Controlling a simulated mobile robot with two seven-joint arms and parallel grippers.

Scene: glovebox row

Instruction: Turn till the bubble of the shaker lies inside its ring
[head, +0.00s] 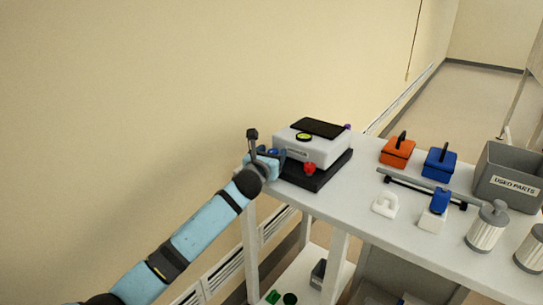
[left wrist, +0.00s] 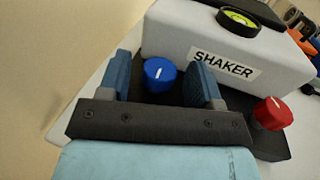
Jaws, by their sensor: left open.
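The shaker (head: 290,152) is a white box on a dark base (head: 325,175), with a black top plate and a "SHAKER" label that shows in the left wrist view (left wrist: 224,65). A round yellow-green bubble level (left wrist: 239,19) sits on its top, also in the head view (head: 304,136); I cannot tell where the bubble lies against its ring. A blue knob (left wrist: 159,75) with a white mark is at the left corner of the base, and a red knob (left wrist: 273,113) at the right. My left gripper (left wrist: 161,82) is open, its fingers on either side of the blue knob. My right gripper is out of view.
A wall stands close on the left.

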